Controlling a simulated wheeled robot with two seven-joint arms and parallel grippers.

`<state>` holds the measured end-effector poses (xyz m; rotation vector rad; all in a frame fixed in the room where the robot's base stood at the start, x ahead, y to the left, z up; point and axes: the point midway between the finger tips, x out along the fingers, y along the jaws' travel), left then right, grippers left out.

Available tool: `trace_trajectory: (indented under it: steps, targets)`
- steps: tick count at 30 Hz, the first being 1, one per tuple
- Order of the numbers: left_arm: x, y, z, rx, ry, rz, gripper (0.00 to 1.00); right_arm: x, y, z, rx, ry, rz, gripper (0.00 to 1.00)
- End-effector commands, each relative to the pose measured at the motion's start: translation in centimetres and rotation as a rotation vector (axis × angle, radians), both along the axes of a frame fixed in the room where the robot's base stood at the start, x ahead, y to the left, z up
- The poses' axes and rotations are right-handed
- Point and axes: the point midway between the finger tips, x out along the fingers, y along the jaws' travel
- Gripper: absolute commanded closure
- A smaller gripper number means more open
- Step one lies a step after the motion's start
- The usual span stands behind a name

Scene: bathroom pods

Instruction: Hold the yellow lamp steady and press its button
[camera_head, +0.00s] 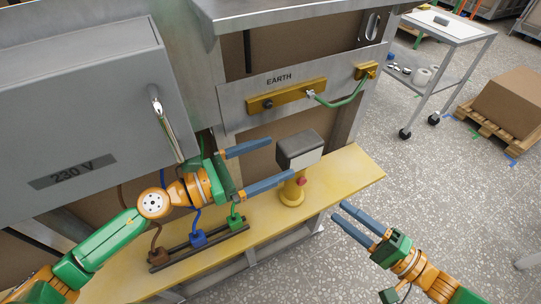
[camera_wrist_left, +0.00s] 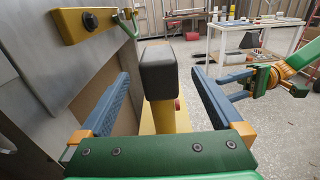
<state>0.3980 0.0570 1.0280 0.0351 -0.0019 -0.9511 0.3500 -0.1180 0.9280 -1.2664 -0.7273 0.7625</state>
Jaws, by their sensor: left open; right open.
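The yellow lamp (camera_head: 292,191) stands upright on the yellow shelf, with a dark grey box-shaped head (camera_head: 299,148) on top. A red button (camera_head: 302,181) shows on the right side of its yellow body. My left gripper (camera_head: 282,161) is open, its blue fingers pointing at the lamp. In the left wrist view the lamp head (camera_wrist_left: 158,72) appears between the two open fingers, and the red button (camera_wrist_left: 177,104) shows at the right of the post. I cannot tell whether a finger touches the lamp. My right gripper (camera_head: 340,212) is open and empty, to the right and in front of the shelf.
The yellow shelf (camera_head: 345,170) carries a terminal rail with blue and green plugs (camera_head: 197,238). Behind it are a grey 230 V cabinet (camera_head: 80,100) and a brass EARTH bar (camera_head: 287,96) with a green cable. A trolley (camera_head: 445,28) and carton (camera_head: 510,98) stand at the right.

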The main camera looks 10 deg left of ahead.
Motion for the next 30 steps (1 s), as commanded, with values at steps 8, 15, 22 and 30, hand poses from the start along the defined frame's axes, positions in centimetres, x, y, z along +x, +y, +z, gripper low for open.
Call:
trace_trajectory:
  steps: [8,15,22,30]
  targets:
    - [2.8,-3.6,0.6,-0.034,0.009,0.011,0.0,0.0,0.0,0.0,0.0,0.0,0.0,0.5]
    - [4.4,-5.7,0.4,-0.031,0.013,0.012,0.0,0.0,0.0,0.0,0.0,0.0,0.0,0.5]
    - [4.4,-5.8,0.3,-0.03,0.015,0.011,0.03,0.0,0.0,0.0,0.0,0.0,0.0,0.5]
    - [4.4,-5.8,0.3,-0.03,0.015,0.011,0.76,0.0,0.0,0.0,0.0,0.0,0.0,0.5]
